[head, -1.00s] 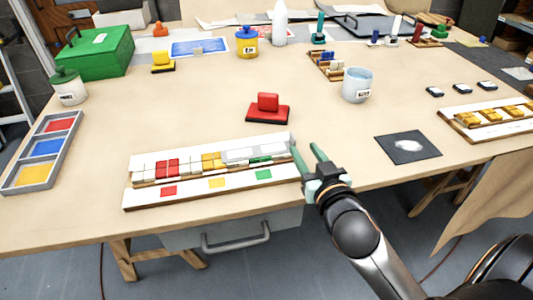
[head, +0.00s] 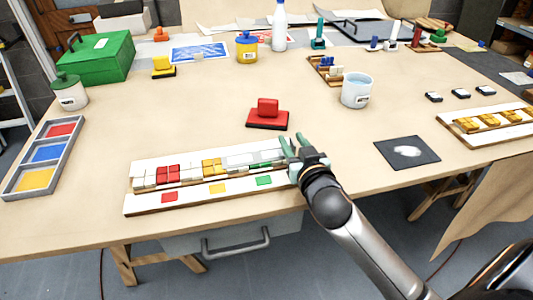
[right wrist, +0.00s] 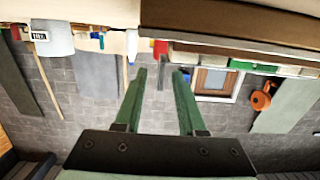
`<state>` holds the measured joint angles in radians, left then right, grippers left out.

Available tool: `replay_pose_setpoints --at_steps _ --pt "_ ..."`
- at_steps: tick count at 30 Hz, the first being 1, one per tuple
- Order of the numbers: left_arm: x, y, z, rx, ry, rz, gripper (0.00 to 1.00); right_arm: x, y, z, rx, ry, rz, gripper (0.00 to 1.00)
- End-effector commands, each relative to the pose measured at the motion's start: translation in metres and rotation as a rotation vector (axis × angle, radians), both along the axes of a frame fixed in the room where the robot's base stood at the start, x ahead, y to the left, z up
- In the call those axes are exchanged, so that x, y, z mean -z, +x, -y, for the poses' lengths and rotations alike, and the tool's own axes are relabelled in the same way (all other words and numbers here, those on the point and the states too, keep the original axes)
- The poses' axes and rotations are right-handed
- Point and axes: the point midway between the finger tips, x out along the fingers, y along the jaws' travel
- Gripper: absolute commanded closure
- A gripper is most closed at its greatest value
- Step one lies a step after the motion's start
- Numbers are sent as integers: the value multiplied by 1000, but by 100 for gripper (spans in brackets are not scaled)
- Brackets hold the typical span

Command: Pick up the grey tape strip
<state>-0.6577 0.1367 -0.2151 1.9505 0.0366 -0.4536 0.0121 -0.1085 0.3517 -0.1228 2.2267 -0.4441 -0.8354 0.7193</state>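The grey tape strip (head: 238,160) looks like a pale, translucent band over the right part of the tile row on the mosaic panel (head: 150,204). Its right end is close to my right gripper and partly hard to make out. My right gripper (head: 292,141) is at the panel's right end, beside the green tiles (head: 262,164). Its two green fingers stand apart, and the right wrist view (right wrist: 159,72) shows an empty gap between them. I cannot tell whether a finger touches the strip. My left gripper is not in view.
A red stamp-like block (head: 268,113) stands behind the panel. A dark square mat (head: 385,152) lies to the right, and a pale cup (head: 357,92) stands farther back. A paint tray (head: 18,184) is at the left. The table between the red block and the mat is clear.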

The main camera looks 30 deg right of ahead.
Motion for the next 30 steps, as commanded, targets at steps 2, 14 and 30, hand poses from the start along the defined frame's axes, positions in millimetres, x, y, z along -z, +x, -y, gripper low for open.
replay_pose_setpoints --at_steps 2,14,30 --pt "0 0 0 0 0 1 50 0 0 0 0 0 0 71" --pt "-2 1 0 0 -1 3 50 0 0 0 0 0 0 100" --pt "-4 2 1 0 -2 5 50 -1 0 0 0 0 0 100"
